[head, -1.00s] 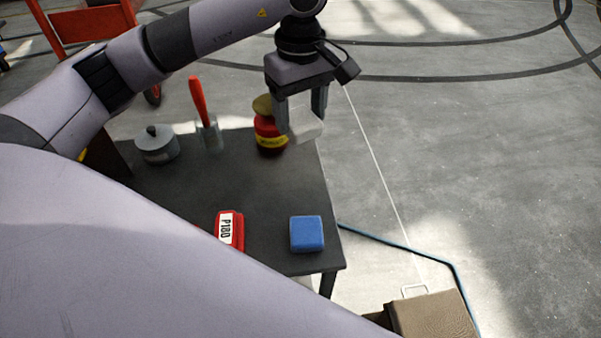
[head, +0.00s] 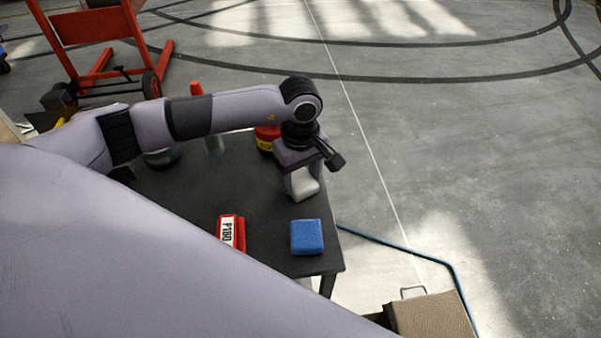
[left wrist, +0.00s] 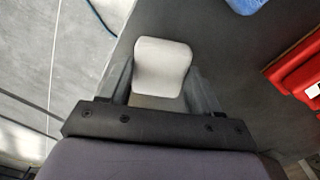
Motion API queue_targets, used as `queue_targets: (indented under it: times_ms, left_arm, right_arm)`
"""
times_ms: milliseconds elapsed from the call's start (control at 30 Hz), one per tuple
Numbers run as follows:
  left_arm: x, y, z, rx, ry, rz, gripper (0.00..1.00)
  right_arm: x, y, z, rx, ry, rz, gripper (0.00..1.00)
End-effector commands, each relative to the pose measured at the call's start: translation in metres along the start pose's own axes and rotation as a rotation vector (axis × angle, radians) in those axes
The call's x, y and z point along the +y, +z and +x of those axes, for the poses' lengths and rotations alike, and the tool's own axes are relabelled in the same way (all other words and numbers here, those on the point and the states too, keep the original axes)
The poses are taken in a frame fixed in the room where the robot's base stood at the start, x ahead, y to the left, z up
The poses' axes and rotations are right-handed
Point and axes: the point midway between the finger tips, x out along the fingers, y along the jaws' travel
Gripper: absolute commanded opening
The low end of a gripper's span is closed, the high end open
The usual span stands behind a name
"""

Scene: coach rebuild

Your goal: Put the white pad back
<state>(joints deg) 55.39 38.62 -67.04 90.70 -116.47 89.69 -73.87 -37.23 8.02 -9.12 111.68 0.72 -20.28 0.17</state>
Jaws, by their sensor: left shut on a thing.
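The white pad (head: 304,184) is a small pale block with rounded corners. My left gripper (head: 298,182) is shut on it, above the right part of the dark table (head: 270,215) in the head view. In the left wrist view the white pad (left wrist: 162,67) sits between the two fingers of the left gripper (left wrist: 163,85). I cannot tell whether the pad touches the table. My right gripper is not in view.
A blue pad (head: 307,237) and a red P180 block (head: 231,232) lie near the table's front. A red and yellow jar (head: 266,137) stands behind my left gripper. A grey pot (head: 162,158) is partly hidden by my arm. A brown case (head: 432,314) stands lower right.

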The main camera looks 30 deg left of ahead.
Motion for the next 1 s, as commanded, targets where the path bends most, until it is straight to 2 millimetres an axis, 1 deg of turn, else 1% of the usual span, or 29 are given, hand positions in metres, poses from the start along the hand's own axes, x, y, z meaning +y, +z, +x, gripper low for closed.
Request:
queue_targets:
  times_ms: [167,200,267,300,567,667,767,1000]
  left_arm:
    - [0.000,0.000,0.000,0.000,0.001,0.000,0.38]
    - [0.000,0.000,0.001,0.000,0.000,0.000,0.66]
    - [0.000,0.000,0.000,0.000,0.000,0.000,0.85]
    - [0.000,0.000,0.000,0.000,0.000,0.000,0.88]
    - [0.000,0.000,-0.001,0.000,0.000,-0.001,0.88]
    - [0.001,-0.001,-0.005,0.001,0.003,0.000,0.88]
    - [0.001,-0.001,-0.019,0.002,0.005,-0.001,0.88]
    - [0.001,-0.001,-0.070,0.003,0.006,0.000,0.88]
  right_arm:
    - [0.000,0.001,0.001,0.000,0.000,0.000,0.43]
    - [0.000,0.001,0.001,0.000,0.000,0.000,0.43]
    - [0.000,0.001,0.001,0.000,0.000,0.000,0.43]
    - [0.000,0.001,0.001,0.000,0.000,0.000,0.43]
    - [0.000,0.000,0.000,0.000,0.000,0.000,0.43]
    - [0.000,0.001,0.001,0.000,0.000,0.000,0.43]
    - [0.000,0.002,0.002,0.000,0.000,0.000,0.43]
    - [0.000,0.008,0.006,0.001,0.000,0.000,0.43]
